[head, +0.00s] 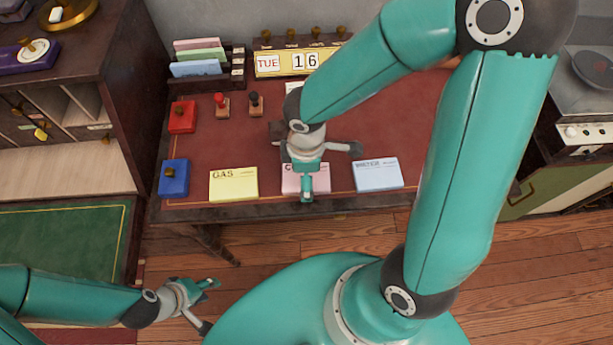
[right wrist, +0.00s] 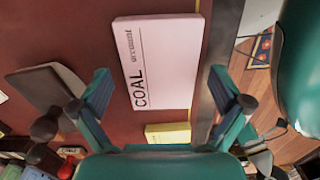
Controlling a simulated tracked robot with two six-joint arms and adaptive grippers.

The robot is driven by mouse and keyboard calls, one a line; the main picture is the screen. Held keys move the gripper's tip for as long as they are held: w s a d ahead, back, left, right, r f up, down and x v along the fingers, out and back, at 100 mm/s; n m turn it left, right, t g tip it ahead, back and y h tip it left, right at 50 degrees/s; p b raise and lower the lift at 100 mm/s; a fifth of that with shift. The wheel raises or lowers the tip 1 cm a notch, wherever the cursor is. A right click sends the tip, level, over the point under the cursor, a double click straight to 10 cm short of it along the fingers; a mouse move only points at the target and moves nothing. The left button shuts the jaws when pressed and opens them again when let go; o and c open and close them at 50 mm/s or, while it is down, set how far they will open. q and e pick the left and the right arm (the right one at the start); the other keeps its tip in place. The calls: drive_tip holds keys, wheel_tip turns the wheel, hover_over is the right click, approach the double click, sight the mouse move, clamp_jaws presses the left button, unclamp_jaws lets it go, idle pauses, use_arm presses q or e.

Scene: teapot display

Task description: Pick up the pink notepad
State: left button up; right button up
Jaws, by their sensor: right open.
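The pink notepad (head: 292,186), marked COAL, lies flat on the red desk top near its front edge. My right gripper (head: 307,168) is above it and hides part of it in the head view. In the right wrist view the pink notepad (right wrist: 160,62) lies ahead, between the two spread fingers of the open right gripper (right wrist: 160,90), which holds nothing. My left gripper (head: 205,290) is low at the left, in front of the desk and away from the notepad; its finger opening is not clear.
A yellow GAS notepad (head: 233,185) lies left of the pink one, a blue notepad (head: 378,174) right. A blue box (head: 173,178) and a red box (head: 182,116) stand at the desk's left. Stamps, a card rack (head: 205,70) and a date display (head: 285,63) stand behind.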

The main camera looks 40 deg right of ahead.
drive_tip(key=shift+c, duration=0.2)
drive_tip(key=c, duration=1.2)
drive_tip(key=shift+o, duration=0.2)
drive_tip(key=shift+r, duration=0.15)
